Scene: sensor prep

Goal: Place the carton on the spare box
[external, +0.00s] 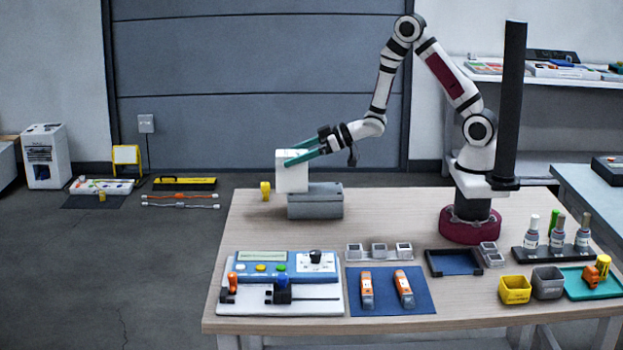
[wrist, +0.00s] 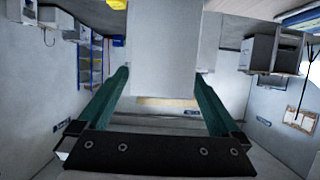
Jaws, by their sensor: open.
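The white carton (external: 290,178) stands upright at the left end of the grey spare box (external: 316,207) in the external view. It overlaps the box's top left edge, and its base appears to rest there, though I cannot tell how far it hangs over. My gripper (external: 291,160) reaches in from the right at the carton's upper part, with its teal fingers open. In the wrist view the carton (wrist: 160,50) is a pale block between the two open fingers (wrist: 163,85), with gaps visible beside it lower down. The contact under the carton is hidden.
A small yellow object (external: 265,191) stands just left of the grey box. A blue and white panel (external: 283,262), a blue mat (external: 388,304) and small grey blocks (external: 379,250) lie nearer the front. Wood tabletop between box and my base is clear.

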